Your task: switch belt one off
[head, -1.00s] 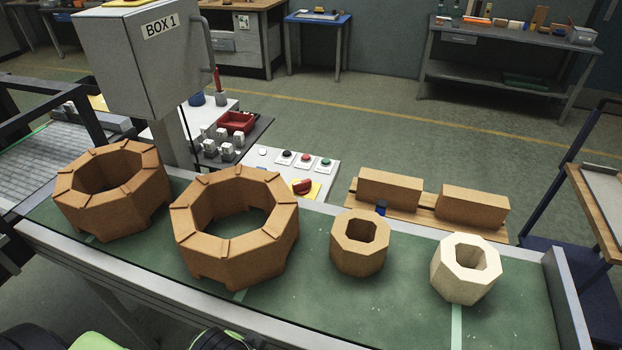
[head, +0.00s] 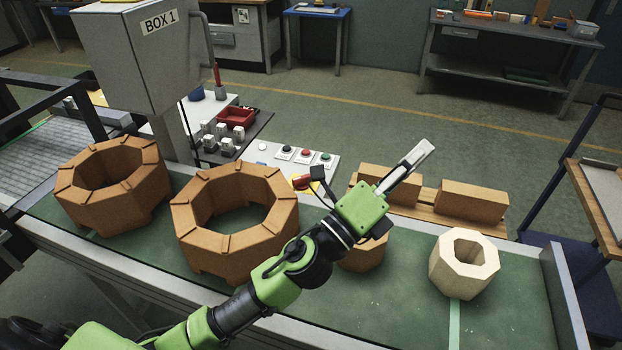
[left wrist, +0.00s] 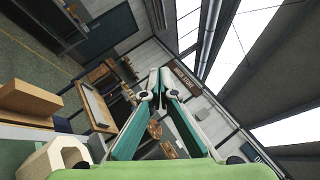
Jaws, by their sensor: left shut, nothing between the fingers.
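A white control panel (head: 268,160) stands behind the belt. It carries a white button (head: 263,146), a black button (head: 287,149), a red button (head: 306,151) and a green button (head: 325,156). A grey box labelled BOX 1 (head: 130,60) stands left of the panel. My left gripper (head: 428,149) is shut and empty, raised over the belt right of the panel and pointing up and right. Its closed fingers (left wrist: 160,76) show in the left wrist view. My right gripper is not visible.
On the green belt (head: 405,312) stand two large brown octagonal rings (head: 235,255) (head: 112,225), a small brown one (head: 362,258) behind my arm, and a cream one (head: 464,270). Two brown blocks (head: 472,203) lie behind the belt. A wooden-topped cart is at right.

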